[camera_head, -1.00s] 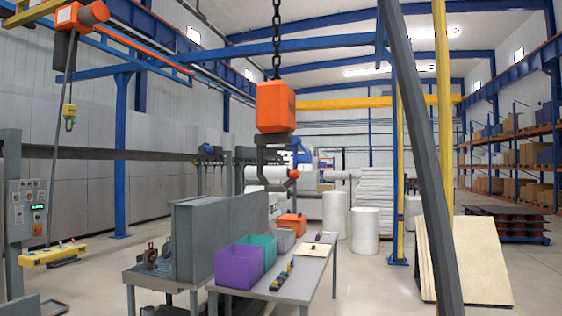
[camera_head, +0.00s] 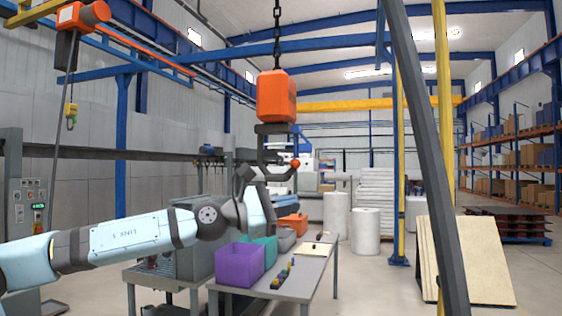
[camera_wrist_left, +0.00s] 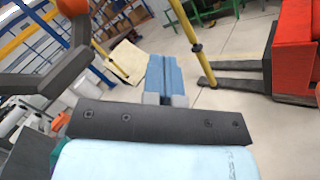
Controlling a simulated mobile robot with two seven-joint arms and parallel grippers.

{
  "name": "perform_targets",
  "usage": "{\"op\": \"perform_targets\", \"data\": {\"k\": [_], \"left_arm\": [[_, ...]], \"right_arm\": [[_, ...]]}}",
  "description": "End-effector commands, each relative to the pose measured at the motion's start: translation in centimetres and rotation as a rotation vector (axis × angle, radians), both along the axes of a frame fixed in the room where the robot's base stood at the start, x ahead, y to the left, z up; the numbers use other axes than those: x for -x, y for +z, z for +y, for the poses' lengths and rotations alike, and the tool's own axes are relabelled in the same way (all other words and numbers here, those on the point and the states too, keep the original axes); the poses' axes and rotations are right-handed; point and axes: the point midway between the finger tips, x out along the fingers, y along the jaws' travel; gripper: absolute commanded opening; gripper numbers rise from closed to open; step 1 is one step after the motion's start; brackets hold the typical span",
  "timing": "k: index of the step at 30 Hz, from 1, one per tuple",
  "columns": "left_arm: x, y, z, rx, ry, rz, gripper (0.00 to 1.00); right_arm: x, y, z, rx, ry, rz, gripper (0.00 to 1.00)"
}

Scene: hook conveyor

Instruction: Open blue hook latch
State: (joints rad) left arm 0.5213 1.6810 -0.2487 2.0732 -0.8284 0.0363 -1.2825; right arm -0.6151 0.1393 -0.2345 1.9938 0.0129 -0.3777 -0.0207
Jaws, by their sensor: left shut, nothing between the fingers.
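The hook's orange block (camera_head: 276,97) hangs on a chain in the middle of the head view. Below it is the dark grey hook (camera_head: 262,148) with an orange ball (camera_head: 295,163) at its right. I cannot make out the blue latch clearly. My left gripper (camera_head: 246,176) is at the hook's lower left, partly hidden by the wrist; contact cannot be told. In the left wrist view the blue fingers (camera_wrist_left: 168,72) are shut and empty. The hook's dark curved metal (camera_wrist_left: 45,75) and orange ball (camera_wrist_left: 72,5) are at upper left. My right gripper is not in view.
Below the hook, a grey table (camera_head: 300,285) carries a purple bin (camera_head: 240,265), a teal bin (camera_head: 266,247) and small parts. A dark slanted beam (camera_head: 425,150) and a yellow post (camera_head: 445,130) stand at the right. The wrist view shows a red machine (camera_wrist_left: 295,50) at right.

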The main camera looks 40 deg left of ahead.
Motion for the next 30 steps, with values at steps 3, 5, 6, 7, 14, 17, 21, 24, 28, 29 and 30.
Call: {"op": "perform_targets", "data": {"k": [3,5,6,7,14,17,21,24,28,29,30], "left_arm": [[2.8,5.1,1.3,-0.270,0.078,-0.117,0.00],[4.0,7.0,2.3,-0.397,0.116,-0.141,0.00],[4.7,8.1,2.9,-0.473,0.140,-0.150,0.00],[5.2,8.8,3.4,-0.527,0.157,-0.157,0.00],[8.2,12.1,5.8,-0.772,0.246,-0.173,0.00],[8.6,12.5,6.1,-0.803,0.257,-0.174,0.00],[8.6,12.5,6.1,-0.809,0.259,-0.173,0.00],[8.6,12.5,6.1,-0.807,0.258,-0.173,0.00],[8.5,12.6,6.1,-0.806,0.258,-0.172,0.00],[8.4,12.6,6.1,-0.806,0.258,-0.172,0.00],[8.3,12.6,6.0,-0.806,0.258,-0.172,0.00]], "right_arm": [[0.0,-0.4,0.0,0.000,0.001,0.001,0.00],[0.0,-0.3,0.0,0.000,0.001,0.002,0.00],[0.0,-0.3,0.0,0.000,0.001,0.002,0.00],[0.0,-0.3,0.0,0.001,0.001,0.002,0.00],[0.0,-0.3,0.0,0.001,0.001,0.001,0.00],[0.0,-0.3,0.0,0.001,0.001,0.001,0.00],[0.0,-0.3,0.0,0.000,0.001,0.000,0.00],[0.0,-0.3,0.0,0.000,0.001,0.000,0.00],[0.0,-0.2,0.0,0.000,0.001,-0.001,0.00],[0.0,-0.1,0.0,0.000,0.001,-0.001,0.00],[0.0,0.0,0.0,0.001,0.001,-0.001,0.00]]}}
